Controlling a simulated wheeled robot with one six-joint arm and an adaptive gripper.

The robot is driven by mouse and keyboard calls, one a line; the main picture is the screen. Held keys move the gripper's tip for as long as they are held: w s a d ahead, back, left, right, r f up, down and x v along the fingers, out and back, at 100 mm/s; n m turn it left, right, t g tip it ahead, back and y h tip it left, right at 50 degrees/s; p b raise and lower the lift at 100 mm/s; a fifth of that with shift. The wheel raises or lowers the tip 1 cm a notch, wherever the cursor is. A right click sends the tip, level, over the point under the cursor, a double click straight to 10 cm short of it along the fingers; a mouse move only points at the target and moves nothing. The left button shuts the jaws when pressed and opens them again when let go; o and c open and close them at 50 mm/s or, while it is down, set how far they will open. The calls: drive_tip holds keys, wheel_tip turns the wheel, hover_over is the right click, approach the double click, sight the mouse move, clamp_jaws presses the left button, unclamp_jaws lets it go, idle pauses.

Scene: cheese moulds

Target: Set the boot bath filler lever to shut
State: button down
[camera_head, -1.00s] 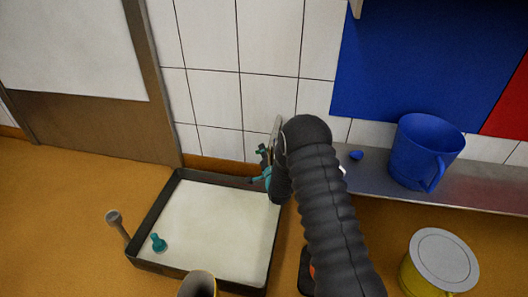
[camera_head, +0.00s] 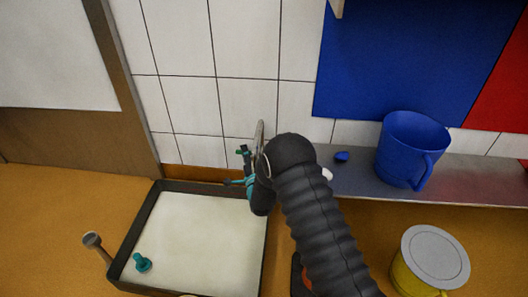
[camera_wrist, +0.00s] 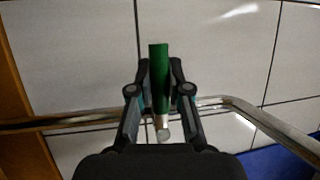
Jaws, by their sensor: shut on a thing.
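The filler lever (camera_wrist: 158,70) has a green handle and points up in the wrist view, in front of the tiled wall. My gripper (camera_wrist: 160,85) has its two fingers closed on either side of it. A metal pipe (camera_wrist: 80,119) runs across behind the fingers. In the head view my gripper (camera_head: 246,170) is at the wall, above the back right corner of the boot bath (camera_head: 137,226). The bath is a dark shallow tray with a whitish bottom. My arm hides part of the pipe and lever there, with only a small green bit showing.
A blue jug (camera_head: 405,150) and a small blue piece (camera_head: 341,156) are on a metal shelf (camera_head: 475,178) to the right. A yellow container with a grey lid (camera_head: 435,255) is below it.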

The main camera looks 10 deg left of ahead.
idle(0.3)
drive_tip(key=c, duration=1.1)
unclamp_jaws()
drive_tip(key=v, duration=1.2)
drive_tip(key=shift+s, duration=0.15)
